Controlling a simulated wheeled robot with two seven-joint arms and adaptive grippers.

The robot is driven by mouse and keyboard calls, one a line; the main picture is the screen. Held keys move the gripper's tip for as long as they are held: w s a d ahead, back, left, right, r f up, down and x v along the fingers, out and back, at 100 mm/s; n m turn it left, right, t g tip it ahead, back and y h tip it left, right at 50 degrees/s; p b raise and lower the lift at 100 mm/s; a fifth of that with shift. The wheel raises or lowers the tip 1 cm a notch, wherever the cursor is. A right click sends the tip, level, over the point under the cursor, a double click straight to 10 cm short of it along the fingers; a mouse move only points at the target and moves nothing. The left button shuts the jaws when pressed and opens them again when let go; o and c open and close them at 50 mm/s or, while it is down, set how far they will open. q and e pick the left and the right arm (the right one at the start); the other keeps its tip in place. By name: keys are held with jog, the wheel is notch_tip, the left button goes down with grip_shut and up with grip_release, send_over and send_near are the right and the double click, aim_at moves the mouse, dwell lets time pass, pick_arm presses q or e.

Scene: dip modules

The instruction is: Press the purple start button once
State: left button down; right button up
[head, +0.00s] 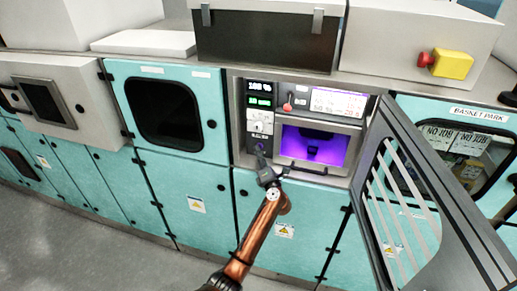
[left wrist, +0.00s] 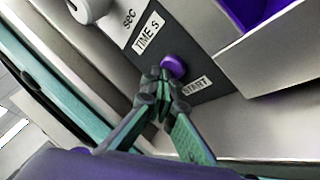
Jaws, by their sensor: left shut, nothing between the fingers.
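The purple start button (left wrist: 174,66) sits on a dark control strip beside a START label (left wrist: 197,84) in the left wrist view. My left gripper (left wrist: 163,80) is shut and empty, with its fingertips right at the near side of the button; I cannot tell whether they touch it. My right gripper is in neither view.
A grey slotted door (head: 430,200) stands open to the right of the chamber. A knob (left wrist: 90,8) and a TIME S label (left wrist: 148,33) are above the button. A red and yellow emergency stop (head: 447,63) is at the upper right. Teal cabinets (head: 185,195) line the front.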

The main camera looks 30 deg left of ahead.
pick_arm(q)
jog(key=shift+s, duration=0.1)
jog(key=shift+s+d+r+p, duration=0.1)
jog(key=shift+s+d+p, duration=0.1)
jog(key=shift+s+p, duration=0.5)
jog(key=shift+s, duration=0.15)
jog(key=shift+s+d+p, duration=0.1)
jog(key=shift+s+p, duration=0.1)
jog(key=shift+p, duration=0.15)
jog(key=shift+s+d+p, duration=0.15)
jog(key=shift+s+p, duration=0.35)
jog(key=shift+s, duration=0.1)
jog(key=shift+s+d+p, duration=0.15)
jog(key=shift+s+p, duration=0.3)
jog(key=shift+s, duration=0.15)
jog(key=shift+s+d+p, duration=0.15)
jog(key=shift+s+p, duration=0.35)
jog(key=shift+s, duration=0.2)
jog(key=shift+s+d, duration=0.1)
jog(key=shift+s, duration=0.25)
